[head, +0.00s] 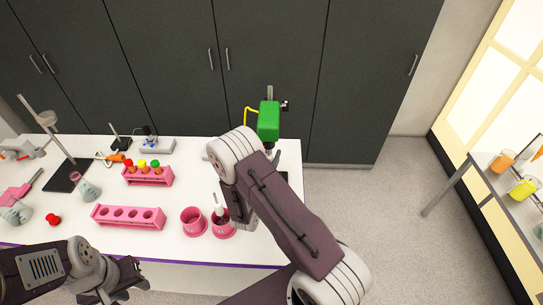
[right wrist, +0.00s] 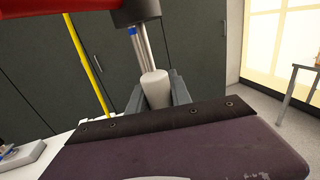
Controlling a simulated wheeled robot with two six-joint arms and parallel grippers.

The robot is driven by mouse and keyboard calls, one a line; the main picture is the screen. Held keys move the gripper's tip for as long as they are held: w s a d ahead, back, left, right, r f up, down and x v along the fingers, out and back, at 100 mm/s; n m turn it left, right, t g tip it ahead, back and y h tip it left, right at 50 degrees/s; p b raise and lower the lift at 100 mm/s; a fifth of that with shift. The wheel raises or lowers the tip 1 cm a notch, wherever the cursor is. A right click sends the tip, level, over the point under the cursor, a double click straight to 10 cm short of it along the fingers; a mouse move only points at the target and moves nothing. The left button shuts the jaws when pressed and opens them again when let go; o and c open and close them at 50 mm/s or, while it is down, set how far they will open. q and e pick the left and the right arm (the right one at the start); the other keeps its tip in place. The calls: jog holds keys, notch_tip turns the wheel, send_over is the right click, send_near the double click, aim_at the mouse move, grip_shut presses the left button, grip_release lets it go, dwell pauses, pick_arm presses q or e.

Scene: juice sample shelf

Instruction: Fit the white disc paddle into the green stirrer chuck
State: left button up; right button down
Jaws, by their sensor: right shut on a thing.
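The green stirrer (head: 268,121) stands at the back right of the white table, partly behind my right arm. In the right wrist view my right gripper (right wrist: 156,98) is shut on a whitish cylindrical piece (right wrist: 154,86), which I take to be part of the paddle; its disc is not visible. Metal shafts (right wrist: 140,45) with a blue band rise from there toward a dark cylinder (right wrist: 135,12). I cannot tell whether the paddle is seated in the chuck. My right arm hides this gripper in the head view. My left gripper (head: 121,278) is at the front left, its jaw opening unclear.
Two pink cups (head: 193,221) stand at the table's front; a white-topped piece (head: 218,205) stands in the right one. Pink racks (head: 128,217), flasks and a stand fill the left.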

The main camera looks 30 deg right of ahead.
jog(key=shift+r+p, duration=0.7)
jog(key=shift+r, duration=0.3)
jog(key=c, duration=1.1)
grip_release()
jog(key=shift+s+a+f+b, duration=0.15)
jog(key=shift+s+a+b, duration=0.1)
jog(key=shift+a+b, duration=0.1)
jog(key=b+v, duration=0.3)
jog(key=v, duration=0.5)
